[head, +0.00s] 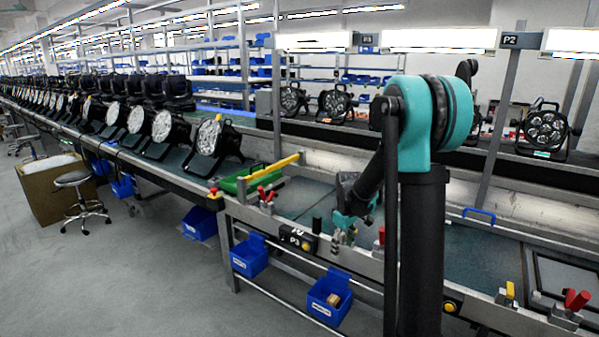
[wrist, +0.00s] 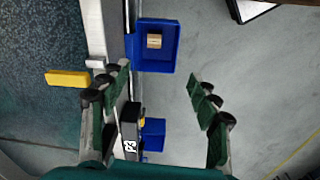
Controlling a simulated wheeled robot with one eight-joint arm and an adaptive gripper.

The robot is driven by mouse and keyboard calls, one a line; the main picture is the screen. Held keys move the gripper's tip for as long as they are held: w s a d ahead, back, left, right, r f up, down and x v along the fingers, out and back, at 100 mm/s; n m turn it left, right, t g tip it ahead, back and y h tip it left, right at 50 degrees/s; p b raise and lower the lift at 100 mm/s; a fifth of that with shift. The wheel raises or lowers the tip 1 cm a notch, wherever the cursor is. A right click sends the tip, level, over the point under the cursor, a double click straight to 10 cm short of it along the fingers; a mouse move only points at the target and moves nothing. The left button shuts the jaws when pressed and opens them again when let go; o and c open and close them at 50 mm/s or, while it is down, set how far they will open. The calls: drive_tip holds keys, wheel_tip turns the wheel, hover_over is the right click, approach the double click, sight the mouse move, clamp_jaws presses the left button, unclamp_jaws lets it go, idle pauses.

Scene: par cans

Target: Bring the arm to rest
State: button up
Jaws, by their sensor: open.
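My gripper (head: 343,242) hangs from my arm over the front edge of the workbench (head: 455,250), beside the P3 label. In the wrist view my gripper (wrist: 158,78) is open. Its two green-padded fingers are wide apart with nothing between them. Below them are the bench edge, the floor and a blue bin (wrist: 171,60). My arm is bent, with its teal joint raised and the forearm slanting down to the left. Part of the bench behind my arm is hidden.
The blue bin (head: 318,307) with a small brown box (head: 333,299) hangs below the bench edge. A green tray with a yellow handle (head: 272,170) lies left of my gripper. Red-handled clamps (head: 577,301) stand along the edge. Par cans (head: 211,140) line the left bench. The left floor is mostly open.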

drive_tip(key=s+d+m+t, duration=0.1)
drive_tip(key=s+m, duration=0.3)
drive_tip(key=s, duration=0.9)
drive_tip(key=s+d+m+t, duration=0.2)
drive_tip(key=s+m, duration=0.3)
drive_tip(key=s, duration=0.8)
drive_tip(key=shift+t, duration=0.3)
drive_tip(key=shift+f, duration=0.1)
drive_tip(key=shift+c, duration=0.5)
